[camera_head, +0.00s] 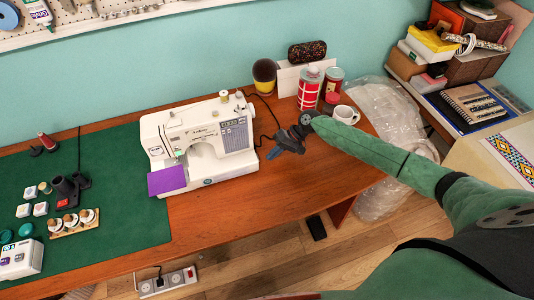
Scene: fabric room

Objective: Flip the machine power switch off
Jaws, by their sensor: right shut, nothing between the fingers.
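A white sewing machine (200,138) stands on the wooden table, with a purple cloth (167,180) at its left end. Its power switch is not visible; the machine's right end faces my right gripper. My right gripper (273,154) is shut and empty, just right of the machine and above the table. A small gap appears to separate its fingertips from the machine's right side. My right arm reaches in from the right. My left gripper is not in view.
A green mat (120,235) with spools covers the table's left part. The table front right of the machine is clear. A power strip (168,281) lies below.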

